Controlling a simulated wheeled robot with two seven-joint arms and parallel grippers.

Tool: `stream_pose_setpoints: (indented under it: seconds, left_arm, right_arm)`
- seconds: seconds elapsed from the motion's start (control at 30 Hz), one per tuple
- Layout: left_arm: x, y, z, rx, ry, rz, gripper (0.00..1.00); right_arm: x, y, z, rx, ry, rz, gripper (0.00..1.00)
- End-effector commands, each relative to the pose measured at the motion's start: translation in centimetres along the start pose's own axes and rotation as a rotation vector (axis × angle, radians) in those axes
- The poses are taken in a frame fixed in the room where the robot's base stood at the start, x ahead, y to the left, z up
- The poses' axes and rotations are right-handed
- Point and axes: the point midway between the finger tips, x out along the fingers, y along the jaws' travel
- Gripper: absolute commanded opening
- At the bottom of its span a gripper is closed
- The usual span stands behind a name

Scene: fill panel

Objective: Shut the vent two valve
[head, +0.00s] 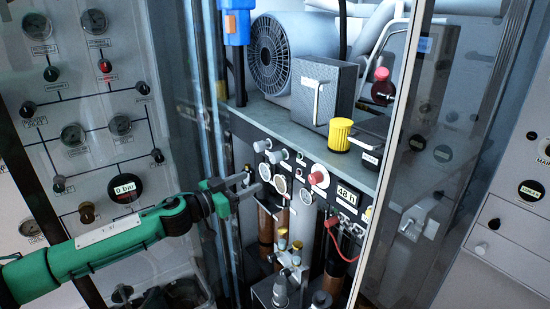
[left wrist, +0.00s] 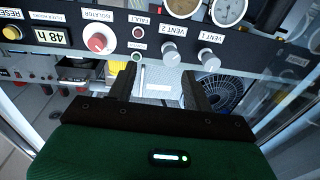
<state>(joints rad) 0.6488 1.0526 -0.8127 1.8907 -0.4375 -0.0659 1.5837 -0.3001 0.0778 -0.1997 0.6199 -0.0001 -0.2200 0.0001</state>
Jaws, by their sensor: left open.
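The vent two valve is a small grey knob (left wrist: 171,54) on a dark panel strip. Its label reads VENT 2, upside down in the left wrist view. In the head view it is the second grey knob (head: 274,156) along the strip. A like knob, vent one (left wrist: 208,59), sits beside it. My left gripper (head: 247,181) is open and empty, in front of the strip's left end. I cannot tell the knob's exact turn.
A red isolator knob (left wrist: 97,43) and the 48 h display (head: 347,194) are on the same strip. Round gauges (head: 280,184) sit below the knobs. A clear door edge (head: 393,140) stands to the right. A yellow-capped part (head: 340,134) stands on the shelf above.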

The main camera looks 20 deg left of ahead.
Motion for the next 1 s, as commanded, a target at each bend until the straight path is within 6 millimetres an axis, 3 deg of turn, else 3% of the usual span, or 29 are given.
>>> stream_pose_setpoints:
  seconds: [0.1, 0.37, 0.57, 1.0]
  left_arm:
    - [-0.8, -2.3, -1.8, 0.004, -0.021, 0.038, 0.51]
    - [-1.0, -3.6, -2.8, -0.010, -0.043, 0.067, 0.51]
    - [1.3, -3.3, -3.0, -0.011, -0.041, 0.068, 0.51]
    - [8.3, -2.9, -2.6, -0.011, -0.041, 0.067, 0.51]
  right_arm:
    - [0.0, 0.0, 0.0, 0.000, 0.000, 0.000, 0.57]
    - [-0.3, 0.0, -0.1, -0.001, 0.000, 0.000, 0.57]
    - [-1.7, 0.0, -0.2, -0.001, 0.000, 0.000, 0.57]
    - [-4.6, 0.4, -0.4, -0.002, 0.000, 0.003, 0.57]
